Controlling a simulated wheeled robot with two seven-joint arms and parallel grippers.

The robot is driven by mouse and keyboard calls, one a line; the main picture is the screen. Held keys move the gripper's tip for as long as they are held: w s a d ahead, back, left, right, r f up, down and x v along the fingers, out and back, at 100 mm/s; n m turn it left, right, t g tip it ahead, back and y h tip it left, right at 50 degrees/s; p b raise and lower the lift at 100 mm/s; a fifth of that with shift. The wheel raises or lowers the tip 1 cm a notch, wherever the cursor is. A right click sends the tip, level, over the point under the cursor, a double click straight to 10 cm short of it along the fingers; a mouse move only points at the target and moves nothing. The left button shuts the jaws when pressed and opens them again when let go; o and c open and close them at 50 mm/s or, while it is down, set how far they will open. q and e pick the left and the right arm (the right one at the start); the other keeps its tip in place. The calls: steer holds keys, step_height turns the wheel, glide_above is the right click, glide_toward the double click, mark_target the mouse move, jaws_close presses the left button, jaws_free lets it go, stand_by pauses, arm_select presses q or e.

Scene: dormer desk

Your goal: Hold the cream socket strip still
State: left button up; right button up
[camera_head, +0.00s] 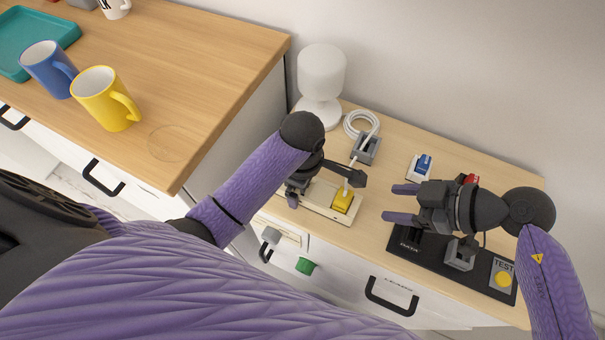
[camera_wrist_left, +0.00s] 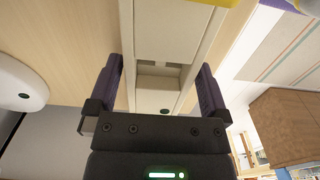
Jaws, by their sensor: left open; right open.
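The cream socket strip (camera_head: 318,197) lies on the narrow wooden desk, with a yellow plug (camera_head: 343,201) in its right part. The strip's left part is partly hidden by my left arm. My left gripper (camera_wrist_left: 160,70) is open over the strip. In the left wrist view the strip (camera_wrist_left: 173,30) runs between its two fingers, one on each side, with no clear grip. My right gripper (camera_head: 388,203) is open and empty, to the right of the strip, above the black test board (camera_head: 408,240).
A white lamp (camera_head: 320,85) stands behind the strip. A coiled white cable (camera_head: 352,124) and a grey block (camera_head: 367,149) lie beyond it. A blue switch (camera_head: 423,164) sits further right. Blue (camera_head: 47,70) and yellow (camera_head: 100,98) mugs stand on the left counter.

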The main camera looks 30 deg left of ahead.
arm_select(q)
steer(key=shift+f, duration=0.3)
jaws_close()
stand_by(1.0)
jaws_free()
steer(key=shift+r, duration=0.1)
